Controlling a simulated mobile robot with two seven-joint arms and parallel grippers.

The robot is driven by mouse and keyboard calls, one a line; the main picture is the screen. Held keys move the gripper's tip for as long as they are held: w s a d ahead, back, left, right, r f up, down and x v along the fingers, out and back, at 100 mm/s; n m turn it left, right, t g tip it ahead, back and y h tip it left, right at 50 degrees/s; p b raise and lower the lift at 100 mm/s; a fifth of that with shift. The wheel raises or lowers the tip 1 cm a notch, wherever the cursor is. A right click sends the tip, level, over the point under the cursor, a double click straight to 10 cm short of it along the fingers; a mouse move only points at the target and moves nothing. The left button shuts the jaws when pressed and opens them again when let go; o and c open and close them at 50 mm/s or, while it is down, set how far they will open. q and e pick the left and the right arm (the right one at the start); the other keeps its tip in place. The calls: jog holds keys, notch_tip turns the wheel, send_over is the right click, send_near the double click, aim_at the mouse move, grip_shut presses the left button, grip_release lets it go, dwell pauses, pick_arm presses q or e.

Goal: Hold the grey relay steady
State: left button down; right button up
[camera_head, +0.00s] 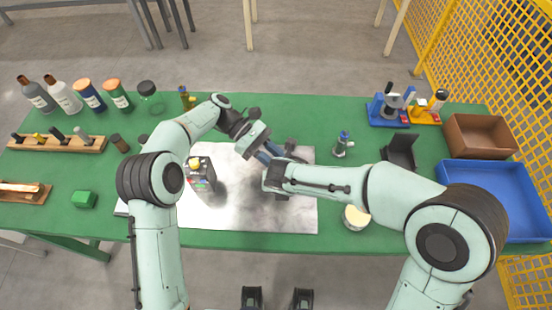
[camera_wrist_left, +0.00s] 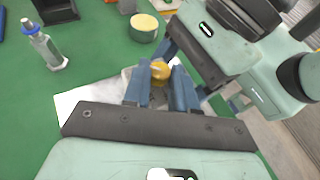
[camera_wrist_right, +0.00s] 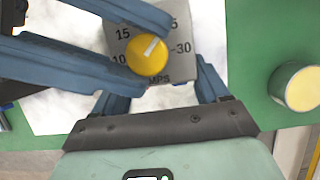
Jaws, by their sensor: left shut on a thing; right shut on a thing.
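The grey relay (camera_wrist_right: 184,66) has a yellow knob (camera_wrist_right: 147,55) and a dial with numbers on its face in the right wrist view. My right gripper (camera_wrist_right: 165,74) is shut on it, one finger on each side. My left gripper (camera_wrist_left: 160,76) is also shut on it, with the yellow knob showing between its blue fingers in the left wrist view. Blue fingers of the left gripper cross the top left of the right wrist view, close over the dial. In the head view the grippers meet above the shiny metal sheet (camera_head: 235,212) and largely hide the relay.
A grey box with a yellow knob and coloured buttons (camera_head: 202,177) stands left of the grippers. A round tin (camera_head: 355,218) stands by the sheet's right edge. A blue tray (camera_head: 500,202) and brown box (camera_head: 480,135) are at right. Several bottles (camera_head: 65,97) stand at left.

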pick_arm(q)
jog(key=c, duration=1.2)
grip_release()
jog(key=shift+o, duration=0.2)
jog(key=v, duration=0.7)
jog(key=shift+a+r, duration=0.15)
jog(key=shift+a, duration=0.1)
jog(key=shift+w, duration=0.1)
pick_arm(e)
jog(key=o, duration=1.3)
jog(key=shift+r, duration=0.1)
